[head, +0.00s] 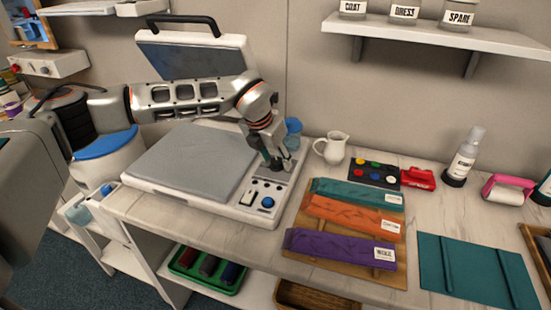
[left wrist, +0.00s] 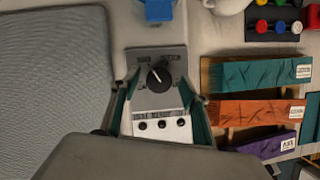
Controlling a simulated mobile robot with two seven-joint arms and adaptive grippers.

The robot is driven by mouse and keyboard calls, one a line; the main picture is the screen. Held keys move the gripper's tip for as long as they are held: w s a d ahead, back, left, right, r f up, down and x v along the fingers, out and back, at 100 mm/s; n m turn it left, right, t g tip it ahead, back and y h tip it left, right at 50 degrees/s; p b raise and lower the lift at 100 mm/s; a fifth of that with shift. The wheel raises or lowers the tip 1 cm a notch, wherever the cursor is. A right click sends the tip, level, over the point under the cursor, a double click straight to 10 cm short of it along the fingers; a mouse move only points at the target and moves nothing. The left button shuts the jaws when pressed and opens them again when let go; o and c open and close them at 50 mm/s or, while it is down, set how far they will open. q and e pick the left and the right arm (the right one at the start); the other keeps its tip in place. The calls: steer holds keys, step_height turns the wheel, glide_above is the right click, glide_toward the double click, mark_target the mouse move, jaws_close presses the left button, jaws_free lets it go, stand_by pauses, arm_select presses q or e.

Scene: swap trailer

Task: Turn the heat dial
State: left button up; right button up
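The heat dial (left wrist: 160,77) is a round black knob with a white pointer line, on a grey plate of the press's control panel. In the left wrist view the pointer slants up and left. My left gripper (head: 279,163) is over this panel in the head view and mostly hides the dial there. In the left wrist view its two teal fingers (left wrist: 162,98) stand apart, one on each side of the panel, with the dial between and slightly beyond them. Nothing is held. The press (head: 196,160) has a flat grey platen and a raised lid (head: 190,58). My right gripper is not in view.
A blue button (head: 268,202) and small switches sit nearer the panel's front. A blue cup (head: 293,126) and white jug (head: 336,148) stand behind. Teal, orange and purple cloth bundles (head: 340,252) lie on a board to the right. A wall shelf (head: 440,36) hangs above.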

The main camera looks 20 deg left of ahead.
arm_select(q)
steer(key=v, duration=1.2)
stand_by(0.5)
